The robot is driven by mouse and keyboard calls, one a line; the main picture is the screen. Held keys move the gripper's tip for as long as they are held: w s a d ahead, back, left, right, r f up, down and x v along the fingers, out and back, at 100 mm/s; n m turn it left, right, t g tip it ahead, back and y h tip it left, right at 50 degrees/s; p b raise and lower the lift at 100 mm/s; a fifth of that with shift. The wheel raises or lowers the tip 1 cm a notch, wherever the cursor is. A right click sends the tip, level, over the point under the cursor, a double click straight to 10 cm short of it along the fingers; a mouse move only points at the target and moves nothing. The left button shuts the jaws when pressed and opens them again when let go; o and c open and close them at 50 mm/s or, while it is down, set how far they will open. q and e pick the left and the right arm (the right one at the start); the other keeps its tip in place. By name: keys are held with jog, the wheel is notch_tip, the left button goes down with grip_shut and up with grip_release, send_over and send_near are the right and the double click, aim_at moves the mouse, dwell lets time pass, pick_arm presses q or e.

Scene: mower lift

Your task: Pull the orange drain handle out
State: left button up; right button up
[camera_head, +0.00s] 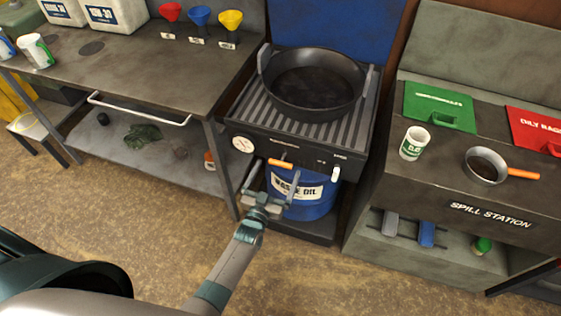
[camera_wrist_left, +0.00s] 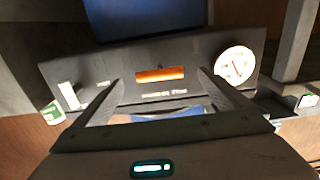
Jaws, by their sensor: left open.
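The orange drain handle (camera_head: 281,163) is a short bar on the dark front panel (camera_head: 310,155) of the drain station, between a round white gauge (camera_head: 243,144) and a white lever (camera_head: 336,173). It also shows in the left wrist view (camera_wrist_left: 160,74), lying level across the panel. My left gripper (camera_head: 274,178) is open in front of the panel, just below the handle in the head view. In the left wrist view my left gripper (camera_wrist_left: 160,82) has its fingers apart, one each side of the handle, with nothing held. My right gripper is not in view.
A black pan (camera_head: 313,82) sits on the ribbed top above the panel. A blue waste oil drum (camera_head: 315,196) stands below it, behind my gripper. A workbench (camera_head: 150,70) is at left; the spill station (camera_head: 460,205) is at right. The floor in front is clear.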

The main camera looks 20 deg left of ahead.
aim_at(280, 165)
pick_arm(q)
jog(key=w, duration=0.3)
jog(key=shift+w+d, duration=0.1)
jog(key=shift+w, duration=0.6)
